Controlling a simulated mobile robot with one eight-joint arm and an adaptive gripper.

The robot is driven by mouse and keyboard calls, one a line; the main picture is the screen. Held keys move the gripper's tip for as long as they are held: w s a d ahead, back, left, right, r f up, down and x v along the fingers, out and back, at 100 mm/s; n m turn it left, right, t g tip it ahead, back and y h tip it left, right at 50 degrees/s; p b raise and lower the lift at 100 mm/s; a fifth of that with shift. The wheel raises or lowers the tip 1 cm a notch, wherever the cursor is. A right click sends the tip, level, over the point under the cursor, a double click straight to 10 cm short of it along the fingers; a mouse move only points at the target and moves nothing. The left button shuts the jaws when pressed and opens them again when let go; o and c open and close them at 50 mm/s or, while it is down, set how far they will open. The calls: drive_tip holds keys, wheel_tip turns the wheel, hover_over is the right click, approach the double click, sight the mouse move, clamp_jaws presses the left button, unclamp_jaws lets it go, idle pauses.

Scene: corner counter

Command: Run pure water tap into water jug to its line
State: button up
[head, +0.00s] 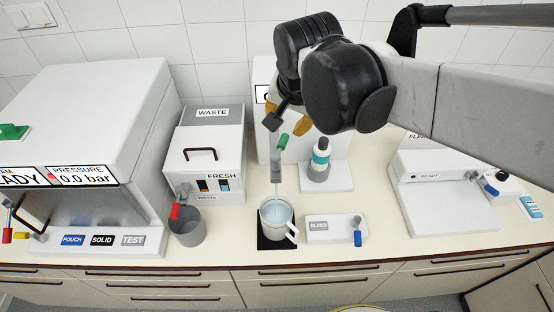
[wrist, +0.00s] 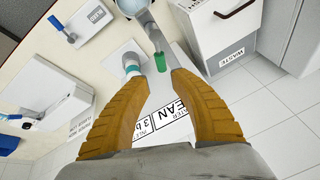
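The water jug (head: 264,226) is a pale, cup-like vessel on a black mat, with its handle toward the front right. Light blue water shows inside it; I cannot make out a fill line. The pure water tap (head: 276,163) is grey with a green lever (head: 282,141), and a thin pale stream runs from it into the jug. My gripper (head: 287,118) is above and behind the lever. In the wrist view my gripper (wrist: 158,77) has its orange fingers spread, with the green lever (wrist: 159,66) showing between or just beyond the tips. I see no contact.
A grey cup (head: 187,232) under a red-handled tap and the WASTE box (head: 215,142) are left. The counter's front edge is close to the jug.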

sight(280, 151)
drive_tip(key=d+f+m+g+y, duration=0.1)
drive_tip(key=d+m, duration=0.1)
drive_tip(key=m, duration=0.1)
drive_tip(key=d+f+m+y+p, duration=0.1)
drive_tip(key=d+m, duration=0.2)
drive_tip(key=d+f+m+g+y+p, duration=0.1)
drive_tip(key=d+m, duration=0.1)
drive_tip(key=m, duration=0.1)
drive_tip(key=shift+w+d+f+m+g, duration=0.2)
drive_tip(key=shift+m+g, duration=0.1)
drive_tip(key=shift+m, duration=0.1)
clamp_jaws()
drive_tip(key=d+m+y+p, duration=0.1)
drive_tip(key=d+m+y, duration=0.35)
drive_tip(key=m, duration=0.25)
drive_tip(key=w+a+r+x, duration=0.1)
drive_tip(key=x, duration=1.1)
drive_tip(key=shift+a+r+m+h+b, duration=0.25)
drive_tip(key=shift+a+m+h+b, duration=0.05)
drive_tip(key=shift+h+b, duration=0.05)
drive_tip(key=shift+w, duration=0.2)
